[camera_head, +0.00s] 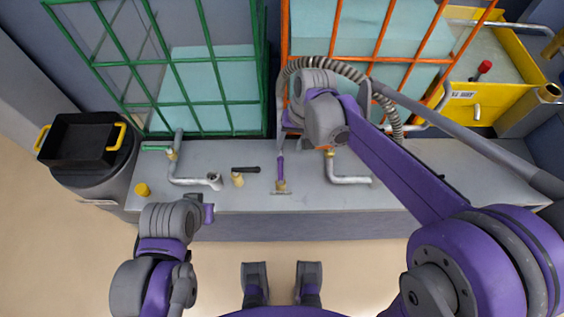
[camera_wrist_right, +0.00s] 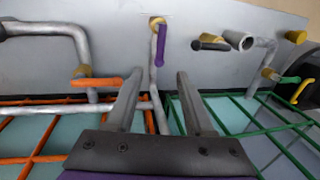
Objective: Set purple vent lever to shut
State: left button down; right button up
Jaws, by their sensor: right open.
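The purple vent lever (camera_head: 280,168) stands on a brass-coloured fitting on the grey bench, pointing away from me toward the cages. It also shows in the right wrist view (camera_wrist_right: 161,42), beside a grey vertical pipe. My right gripper (camera_wrist_right: 157,78) is open, and its two fingers straddle the pipe in that picture, short of the lever. In the head view my right wrist hangs just beyond the lever, and the fingers are mostly hidden. I see no contact with the lever. My left gripper (camera_head: 205,207) is at the bench's front edge at left; its jaw opening cannot be made out.
Near the purple lever are a black lever (camera_head: 245,169), an orange lever (camera_head: 327,148) and a green lever (camera_head: 155,149). Green (camera_head: 210,60) and orange (camera_head: 380,50) cages stand behind. A black tray (camera_head: 80,137) is at left, a yellow tank (camera_head: 500,95) at right. A ribbed hose (camera_head: 355,72) arches behind my right wrist.

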aim_at(281, 164)
jog(key=f, duration=0.3)
jog(key=a+f+b, duration=0.1)
jog(key=f, duration=0.3)
jog(key=a+f, duration=0.1)
jog(key=f, duration=0.2)
jog(key=shift+f, duration=0.25)
grip_shut()
dwell(1.0)
